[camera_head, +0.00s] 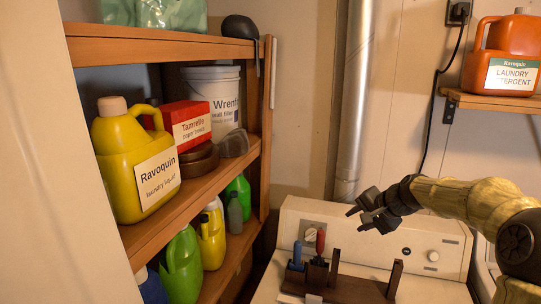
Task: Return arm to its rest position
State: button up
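My arm reaches in from the right edge in the head view. My gripper (361,213) is at its end, in front of the white appliance's control panel (383,243). It points left with its dark fingers spread apart, and nothing shows between them. It is above and to the right of a wooden rack (345,287) that stands on the appliance top. The rack holds a red-handled tool (320,241) and a blue-handled tool (296,252). The fingers look clear of both handles.
Wooden shelves (190,206) at left hold a yellow laundry jug (125,165), a red box (186,124), a white bucket (212,89) and several bottles. An orange detergent jug (505,52) stands on a wall shelf (495,102) at upper right. A metal pipe (354,95) runs up the wall.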

jog(key=s+a+f+n+g+h, duration=0.2)
jog(key=s+a+f+n+g, duration=0.15)
jog(key=s+a+f, duration=0.5)
jog(key=s+f+n+g+h, duration=0.1)
jog(key=s+f+n, duration=0.15)
jog(key=s, duration=0.75)
jog(key=s+f+n+g+h, duration=0.15)
jog(key=s+f, duration=0.25)
jog(key=s, duration=0.7)
jog(key=shift+n+t, duration=0.5)
jog(key=shift+n, duration=0.05)
jog(key=b+x, duration=0.2)
jog(key=s+b+x, duration=0.1)
jog(key=b+x, duration=0.2)
jog(key=shift+s+a+f, duration=0.1)
jog(key=shift+f, duration=0.2)
